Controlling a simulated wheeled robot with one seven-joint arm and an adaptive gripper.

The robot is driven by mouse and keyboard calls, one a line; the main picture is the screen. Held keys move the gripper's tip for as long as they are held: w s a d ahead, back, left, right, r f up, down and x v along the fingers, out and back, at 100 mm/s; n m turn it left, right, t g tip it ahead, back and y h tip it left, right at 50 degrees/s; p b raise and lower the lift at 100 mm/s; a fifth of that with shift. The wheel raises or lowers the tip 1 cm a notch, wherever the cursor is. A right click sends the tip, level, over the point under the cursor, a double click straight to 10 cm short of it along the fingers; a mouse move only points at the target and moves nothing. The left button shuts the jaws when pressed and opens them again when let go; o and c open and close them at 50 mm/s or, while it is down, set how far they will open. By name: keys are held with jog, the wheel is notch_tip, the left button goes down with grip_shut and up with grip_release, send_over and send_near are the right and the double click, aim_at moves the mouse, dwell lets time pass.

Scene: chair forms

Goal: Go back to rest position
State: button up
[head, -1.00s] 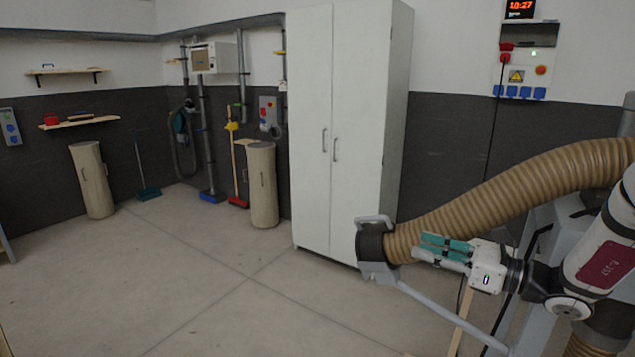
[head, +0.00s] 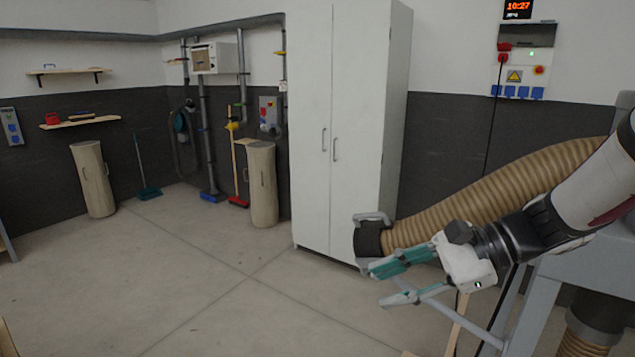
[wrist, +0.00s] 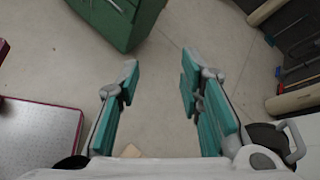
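My gripper (head: 385,284) shows at the right of the head view, in front of the mouth of a tan ribbed hose. Its two teal-padded fingers point left and stand apart. In the wrist view my gripper (wrist: 157,95) is open, with bare floor between the fingers and nothing held.
The ribbed hose (head: 500,200) with its dark nozzle (head: 369,240) is close behind my gripper. A white cabinet (head: 340,130) stands against the wall. A green cabinet (wrist: 125,18) and a grey red-edged surface (wrist: 38,135) show in the wrist view. The floor (head: 200,280) at left is clear.

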jog(key=s+n+g+h, duration=0.1)
jog(key=s+n+h, duration=0.55)
jog(key=s, duration=0.35)
jog(key=s+d+r+n+t+h, duration=0.4)
jog(key=s+d+n+h, duration=0.1)
jog(key=d+n, duration=0.2)
jog(key=shift+s+d+r+n, duration=0.25)
jog(key=shift+r+n, duration=0.1)
jog(key=shift+n, duration=0.4)
